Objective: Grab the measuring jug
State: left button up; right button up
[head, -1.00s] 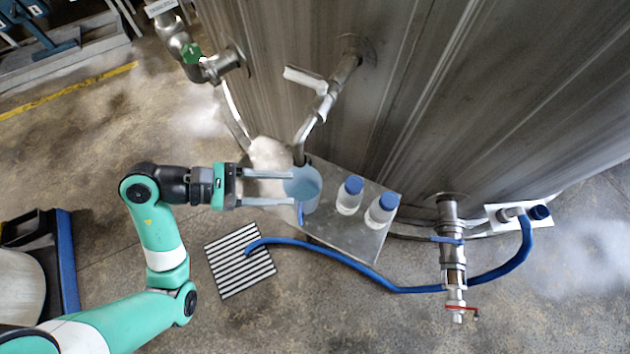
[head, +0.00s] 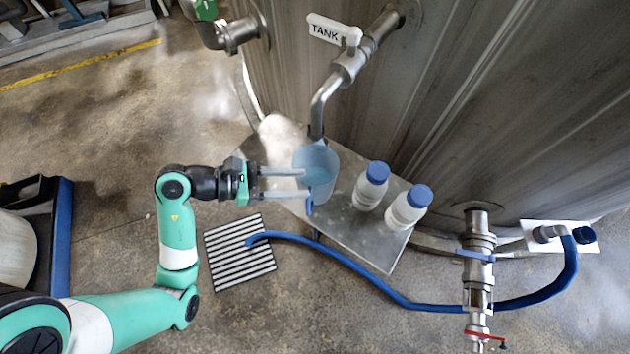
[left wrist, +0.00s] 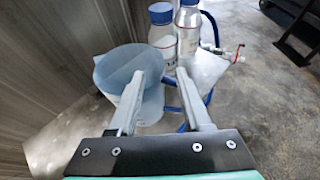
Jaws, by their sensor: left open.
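The measuring jug (head: 319,168) is translucent blue and stands upright on the metal shelf (head: 362,238), below the tank's spout. Its blue handle (head: 309,207) is on the near side. My left gripper (head: 304,183) comes in from the left, open, with its fingertips at the jug's near left side. In the left wrist view, the jug (left wrist: 117,72) is at the left, behind the left finger. Its handle side lies in the gap of my left gripper (left wrist: 162,74). I cannot tell whether the fingers touch it. My right gripper is not in view.
Two bottles with blue caps (head: 371,186) (head: 407,208) stand on the shelf right of the jug. The tank spout (head: 322,105) hangs close behind it.

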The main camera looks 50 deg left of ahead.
aim_at(316, 187)
pick_arm(q)
jog(key=b+x, duration=0.2)
jog(key=x, duration=0.3)
jog(key=shift+f, duration=0.15)
jog(key=shift+w+d, duration=0.2)
jog(key=shift+w, duration=0.1)
grip_shut()
dwell(0.9)
